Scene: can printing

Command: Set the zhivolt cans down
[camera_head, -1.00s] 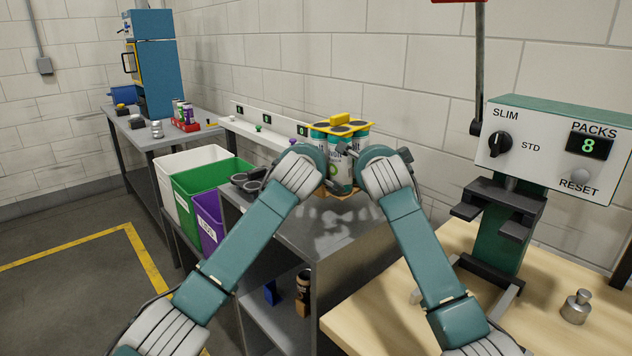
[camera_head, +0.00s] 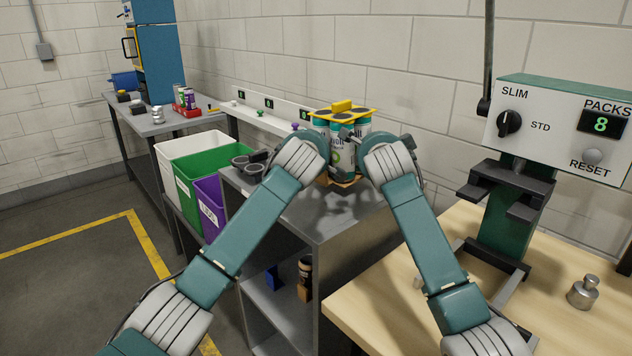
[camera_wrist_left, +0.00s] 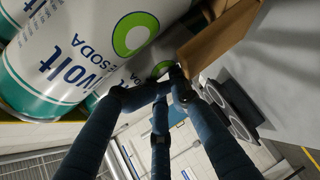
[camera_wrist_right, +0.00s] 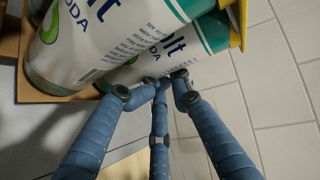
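The zhivolt cans (camera_head: 341,158) are a pack of white and teal cans. A yellow carrier (camera_head: 346,112) caps them and a brown base (camera_wrist_left: 222,42) is under them. The pack is upright over the grey shelf unit's top (camera_head: 327,219); whether its base touches is hidden. My left gripper (camera_wrist_left: 166,86) is at the pack's left side, fingertips drawn together, no can between them. My right gripper (camera_wrist_right: 161,84) is at the front right side, its fingertips also close together beside a can. The pack stands between both grippers; contact with the fingertips is unclear.
White (camera_head: 172,146), green (camera_head: 183,185) and purple (camera_head: 207,213) bins stand left of the shelf unit. Dark round holders (camera_head: 250,160) sit on its left end. A wooden table (camera_head: 375,306) with the pack-counter machine (camera_head: 560,125) and metal weight (camera_head: 583,291) is at right.

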